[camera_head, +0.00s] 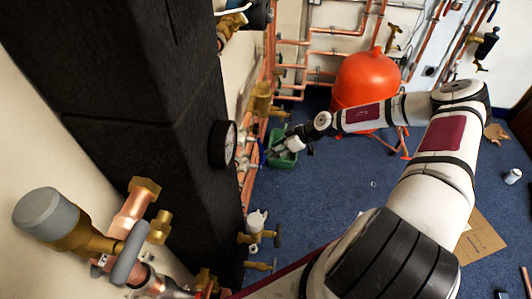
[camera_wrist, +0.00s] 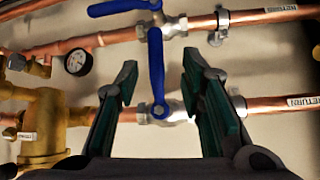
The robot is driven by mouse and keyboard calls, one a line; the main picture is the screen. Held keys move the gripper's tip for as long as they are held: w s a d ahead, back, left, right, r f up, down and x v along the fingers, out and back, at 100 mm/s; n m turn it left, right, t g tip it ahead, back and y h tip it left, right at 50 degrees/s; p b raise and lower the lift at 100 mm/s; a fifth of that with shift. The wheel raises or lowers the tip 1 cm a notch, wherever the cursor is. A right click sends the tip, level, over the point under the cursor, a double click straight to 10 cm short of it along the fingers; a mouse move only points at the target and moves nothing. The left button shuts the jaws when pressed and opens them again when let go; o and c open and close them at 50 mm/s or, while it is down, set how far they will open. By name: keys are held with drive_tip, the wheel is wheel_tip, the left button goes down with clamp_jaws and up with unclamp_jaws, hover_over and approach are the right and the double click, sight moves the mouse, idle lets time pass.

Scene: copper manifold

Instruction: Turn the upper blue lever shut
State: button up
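In the wrist view the upper blue lever (camera_wrist: 122,7) sits on a metal valve (camera_wrist: 165,25) on the upper copper pipe. It points left, roughly along the pipe, and the top edge of the picture lies close to it. A lower blue lever (camera_wrist: 156,65) stands up across the lower pipe, from its pivot on the lower valve (camera_wrist: 178,110). My gripper (camera_wrist: 160,64) is open, with one finger on each side of the lower lever in the picture. Contact cannot be told.
A pressure gauge (camera_wrist: 78,62) and a brass fitting (camera_wrist: 42,125) are at the left of the wrist view. A pipe clamp (camera_wrist: 221,25) is right of the upper valve. In the head view a red tank (camera_head: 365,82) stands behind my arm, and a dark column (camera_head: 140,100) fills the left.

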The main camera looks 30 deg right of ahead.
drive_tip(key=v, duration=0.4)
drive_tip(key=shift+s+d, duration=0.1)
idle(0.5)
